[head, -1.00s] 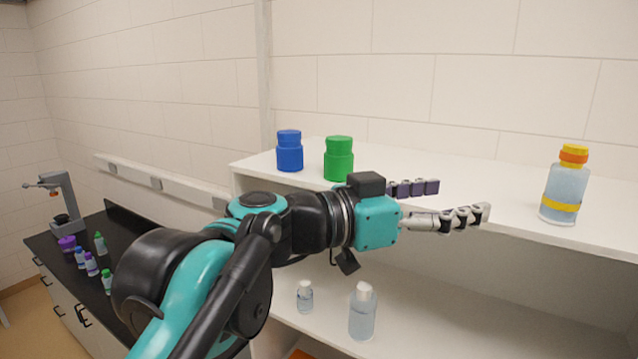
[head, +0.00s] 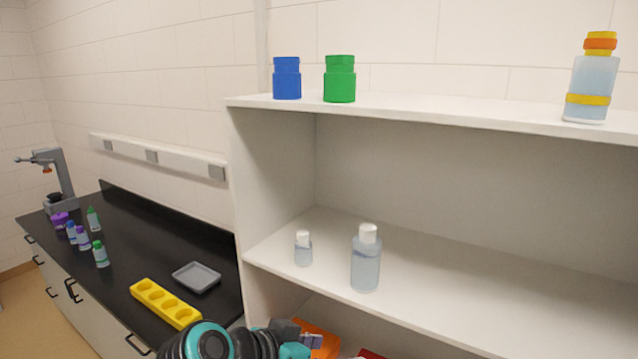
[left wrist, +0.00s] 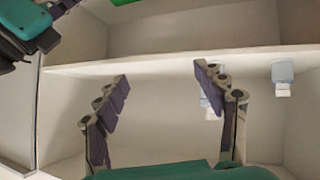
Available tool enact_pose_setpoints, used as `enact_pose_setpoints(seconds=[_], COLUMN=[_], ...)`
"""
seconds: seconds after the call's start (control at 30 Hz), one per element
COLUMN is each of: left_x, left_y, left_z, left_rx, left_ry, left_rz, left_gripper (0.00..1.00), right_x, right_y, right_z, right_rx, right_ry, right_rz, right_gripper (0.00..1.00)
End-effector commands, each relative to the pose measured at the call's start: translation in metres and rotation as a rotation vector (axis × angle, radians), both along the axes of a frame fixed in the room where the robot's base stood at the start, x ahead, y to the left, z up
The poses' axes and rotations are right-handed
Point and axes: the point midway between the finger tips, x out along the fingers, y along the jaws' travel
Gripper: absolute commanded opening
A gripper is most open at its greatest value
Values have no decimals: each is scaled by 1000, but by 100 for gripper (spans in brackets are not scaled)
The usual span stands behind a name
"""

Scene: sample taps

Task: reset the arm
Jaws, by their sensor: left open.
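My left arm shows only at the bottom edge of the head view, low in front of the shelf unit (head: 275,215). In the left wrist view my left gripper (left wrist: 163,85) is open, with its two fingers wide apart and nothing between them. That view appears upside down. Two clear bottles with white caps show there: a small one (left wrist: 283,72) to the right and another partly hidden behind the right finger.
A small bottle (head: 303,252) and a larger bottle (head: 366,266) stand on the middle shelf. Blue (head: 287,80) and green (head: 340,82) jars and an orange-capped bottle (head: 588,90) stand on top. The black counter (head: 150,235) holds a yellow rack (head: 165,303) and grey tray (head: 196,277).

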Motion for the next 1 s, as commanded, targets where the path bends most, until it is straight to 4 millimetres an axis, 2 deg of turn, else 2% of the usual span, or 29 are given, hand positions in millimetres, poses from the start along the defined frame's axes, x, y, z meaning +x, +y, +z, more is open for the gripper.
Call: enact_pose_setpoints(seconds=[0.03,0.2,0.3,0.43,0.5,0.6,0.7,1.0], left_x=[-3,-18,-30,-45,-52,-58,-61,-61], left_y=[17,80,118,160,177,192,198,198], left_z=[-50,-173,-239,-305,-329,-348,-354,-354], left_rx=[32,137,194,251,272,290,297,297], left_ry=[29,131,175,209,219,227,228,228], left_rz=[52,263,396,552,617,676,701,701], left_gripper=[70,70,70,70,70,70,70,70], right_x=[0,0,0,0,0,0,0,0], right_y=[0,0,0,0,0,0,0,0], right_z=[-29,-80,-110,-139,-149,-157,-158,-158], right_rx=[0,0,0,0,0,0,0,0], right_ry=[0,0,0,0,0,0,0,0], right_rz=[0,0,0,0,0,0,0,0], right_gripper=[40,40,40,40,40,40,40,40])
